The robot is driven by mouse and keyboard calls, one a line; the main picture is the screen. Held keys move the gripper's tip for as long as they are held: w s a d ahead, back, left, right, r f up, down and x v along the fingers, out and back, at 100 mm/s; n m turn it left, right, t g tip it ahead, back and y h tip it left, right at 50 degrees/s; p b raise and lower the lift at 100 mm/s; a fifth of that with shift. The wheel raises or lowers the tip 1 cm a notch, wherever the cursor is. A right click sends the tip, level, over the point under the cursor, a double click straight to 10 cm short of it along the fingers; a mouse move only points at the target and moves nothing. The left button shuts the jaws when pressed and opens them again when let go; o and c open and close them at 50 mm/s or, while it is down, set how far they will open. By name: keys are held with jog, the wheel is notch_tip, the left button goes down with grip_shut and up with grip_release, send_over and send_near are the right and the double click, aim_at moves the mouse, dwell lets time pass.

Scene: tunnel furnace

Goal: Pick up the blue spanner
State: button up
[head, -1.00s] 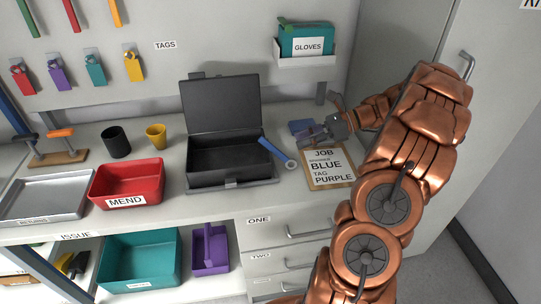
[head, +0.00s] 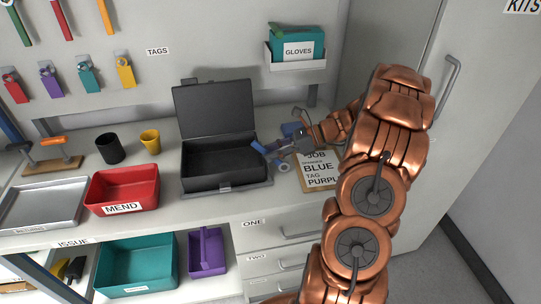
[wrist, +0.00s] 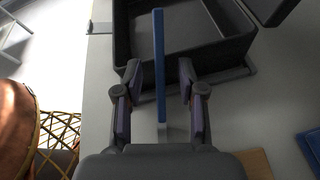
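The blue spanner (head: 258,147) is at the right side of the open black toolbox (head: 213,188), its ring end on the bench side and its shaft reaching toward the box. In the wrist view the spanner (wrist: 159,60) runs as a narrow blue bar between the two fingers, overlapping the box's rim in the picture. My gripper (head: 274,150) is at the spanner, partly covering it in the head view. In the wrist view my gripper (wrist: 160,105) is open, with a visible gap on both sides of the spanner. I cannot tell whether the spanner touches the box.
A blue item (head: 292,129) lies behind my gripper. A red MEND bin (head: 122,190), black cup (head: 109,148) and yellow cup (head: 150,140) stand left.

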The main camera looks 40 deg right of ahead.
grip_shut()
jog(key=shift+r, duration=0.2)
dwell(0.6)
